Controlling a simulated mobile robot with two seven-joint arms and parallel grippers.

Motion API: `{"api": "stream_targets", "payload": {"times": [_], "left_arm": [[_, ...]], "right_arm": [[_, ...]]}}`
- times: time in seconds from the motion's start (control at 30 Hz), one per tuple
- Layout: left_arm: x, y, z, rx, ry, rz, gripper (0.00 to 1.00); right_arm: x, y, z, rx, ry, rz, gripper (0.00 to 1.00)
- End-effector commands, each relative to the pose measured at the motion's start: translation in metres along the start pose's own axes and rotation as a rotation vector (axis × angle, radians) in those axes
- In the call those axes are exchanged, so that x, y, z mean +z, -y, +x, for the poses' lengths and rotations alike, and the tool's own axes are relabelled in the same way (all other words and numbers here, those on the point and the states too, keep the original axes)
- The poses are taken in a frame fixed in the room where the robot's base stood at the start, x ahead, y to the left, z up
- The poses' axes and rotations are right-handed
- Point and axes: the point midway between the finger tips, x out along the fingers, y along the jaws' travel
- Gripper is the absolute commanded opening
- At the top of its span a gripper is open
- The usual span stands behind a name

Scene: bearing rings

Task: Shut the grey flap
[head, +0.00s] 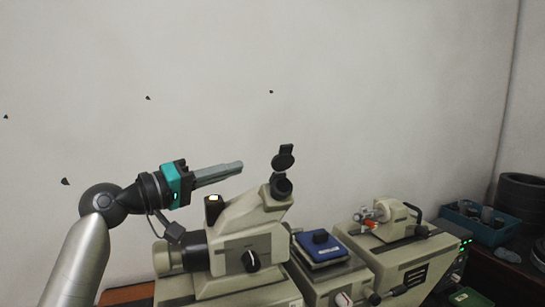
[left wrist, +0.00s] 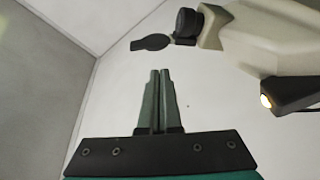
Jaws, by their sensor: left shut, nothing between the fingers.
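The flap (head: 284,161) is a dark grey, nearly black round cap. It stands up above the eyepiece (head: 281,187) of a beige optical instrument (head: 245,245), swung off the eyepiece opening. In the left wrist view the flap (left wrist: 150,42) shows as a flat dark disc joined to the dark eyepiece end (left wrist: 187,24). My left gripper (head: 241,165) is shut and empty, its fingers pointing right toward the flap, with a gap between. In the left wrist view its fingertips (left wrist: 160,72) sit below the flap in the picture. My right gripper is not in view.
A small lit part (head: 214,199) stands up on the instrument just below my left gripper. A blue pad (head: 319,246) and another beige machine (head: 395,240) stand to the right. A blue bin (head: 475,220) and dark rings (head: 523,192) are at far right. Air above is free.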

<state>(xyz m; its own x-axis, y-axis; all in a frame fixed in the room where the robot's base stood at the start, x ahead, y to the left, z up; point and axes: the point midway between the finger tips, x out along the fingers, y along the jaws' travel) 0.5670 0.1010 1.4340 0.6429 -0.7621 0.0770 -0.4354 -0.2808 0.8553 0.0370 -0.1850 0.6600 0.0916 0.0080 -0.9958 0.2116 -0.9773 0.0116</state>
Motion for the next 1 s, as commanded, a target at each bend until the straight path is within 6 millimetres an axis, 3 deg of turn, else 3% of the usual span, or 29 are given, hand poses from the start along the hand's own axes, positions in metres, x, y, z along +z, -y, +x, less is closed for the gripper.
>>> {"api": "stream_targets", "payload": {"times": [0.1,0.27,0.8,1.0], "left_arm": [[-0.022,-0.024,-0.001,0.06,-0.025,-0.031,0.0],[-0.03,-0.035,0.005,0.087,-0.032,-0.049,0.0],[-0.033,-0.043,0.098,0.084,-0.031,-0.047,0.0],[-0.012,-0.042,0.092,0.082,-0.03,-0.043,0.0]], "right_arm": [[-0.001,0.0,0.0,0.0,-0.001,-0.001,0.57],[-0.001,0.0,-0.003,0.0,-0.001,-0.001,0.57],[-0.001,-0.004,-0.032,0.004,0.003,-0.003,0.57],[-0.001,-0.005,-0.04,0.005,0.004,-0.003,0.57]]}}
